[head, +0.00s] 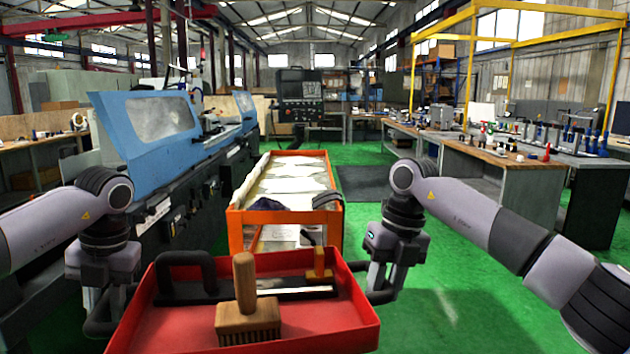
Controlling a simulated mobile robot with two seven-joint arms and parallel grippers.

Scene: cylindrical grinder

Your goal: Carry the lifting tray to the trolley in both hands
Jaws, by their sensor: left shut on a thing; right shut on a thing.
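The red lifting tray (335,322) is held up in front of me at the bottom of the head view, its near edge partly cut off. It carries a wooden brush (246,300), a black-handled tool (187,277) and a long metal strip with an orange-yellow piece on it. My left gripper (104,315) is shut on the tray's left handle. My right gripper (380,288) is shut on its right handle. The orange trolley (235,230) stands just beyond the tray, with pale cloths and a dark item on top. The tray hides its lower front.
A blue and grey grinding machine (160,130) runs along the left, close to my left arm. A workbench (500,160) with small parts stands at the right. Green floor (440,290) is clear right of the trolley. A control panel (299,92) stands behind it.

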